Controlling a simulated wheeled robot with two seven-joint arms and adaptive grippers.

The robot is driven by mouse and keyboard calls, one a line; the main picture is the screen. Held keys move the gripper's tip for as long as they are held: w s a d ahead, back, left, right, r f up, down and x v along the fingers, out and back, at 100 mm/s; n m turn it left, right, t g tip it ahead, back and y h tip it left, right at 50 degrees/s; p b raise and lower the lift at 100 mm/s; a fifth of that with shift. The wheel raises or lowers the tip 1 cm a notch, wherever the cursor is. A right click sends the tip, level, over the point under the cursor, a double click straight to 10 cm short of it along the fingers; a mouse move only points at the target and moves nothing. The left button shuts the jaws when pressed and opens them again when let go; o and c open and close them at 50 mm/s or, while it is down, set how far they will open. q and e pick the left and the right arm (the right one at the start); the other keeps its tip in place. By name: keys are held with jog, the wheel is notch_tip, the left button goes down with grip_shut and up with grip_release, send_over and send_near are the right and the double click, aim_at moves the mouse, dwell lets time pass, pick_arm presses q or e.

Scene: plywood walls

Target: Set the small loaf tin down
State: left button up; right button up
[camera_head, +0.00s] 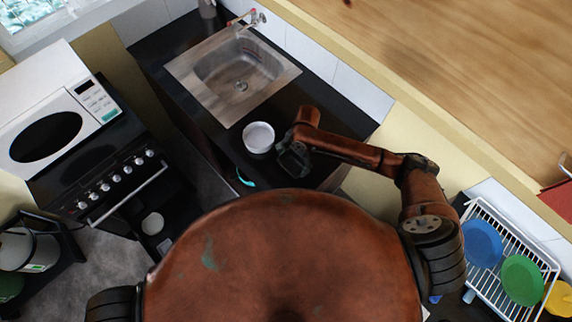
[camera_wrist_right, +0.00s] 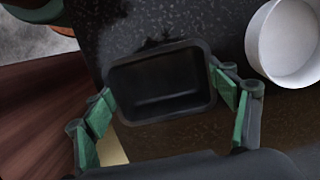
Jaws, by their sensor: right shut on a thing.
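The small loaf tin (camera_wrist_right: 160,86) is a dark grey, rectangular, empty tin with rounded corners. My right gripper (camera_wrist_right: 164,104) is shut on it, with green finger pads at its two short ends. In the head view my right gripper (camera_head: 291,157) is over the black counter (camera_head: 218,148), just right of a white round dish. The tin is hard to make out there, dark against dark. A dark shadow shows on the counter beyond the tin in the wrist view. I cannot tell if the tin touches the counter. My left gripper is not in view.
The white dish (camera_head: 258,138) stands close beside the tin; it also shows in the wrist view (camera_wrist_right: 284,44). A steel sink (camera_head: 238,76) lies behind. A turquoise utensil (camera_head: 245,179) lies near the counter's front edge. A dish rack (camera_head: 497,262) with coloured plates is at right.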

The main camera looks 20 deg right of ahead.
aim_at(292, 164)
jog(key=shift+w+d+f, duration=0.25)
jog(key=shift+w+f, duration=0.05)
jog(key=shift+f, duration=0.25)
notch_tip(292, 164, down, 2)
jog(key=shift+a+f+p, duration=0.1)
jog(key=shift+a+p, duration=0.05)
jog(key=shift+p, duration=0.3)
jog(key=shift+a+f, duration=0.15)
jog(key=shift+f, duration=0.45)
jog(key=o, duration=0.7)
jog(key=shift+d+f, duration=0.1)
jog(key=shift+d, duration=0.1)
jog(key=o, duration=0.5)
jog(key=shift+a, duration=0.1)
jog(key=shift+w+r, duration=0.1)
jog(key=shift+r, duration=0.35)
pick_arm(q)
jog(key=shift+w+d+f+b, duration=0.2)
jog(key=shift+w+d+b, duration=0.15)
jog(key=shift+b, duration=0.25)
pick_arm(e)
notch_tip(292, 164, up, 12)
jog(key=d, duration=0.1)
jog(key=shift+w+d+f, duration=0.2)
jog(key=shift+w+d, duration=0.1)
jog(key=shift+w, duration=0.1)
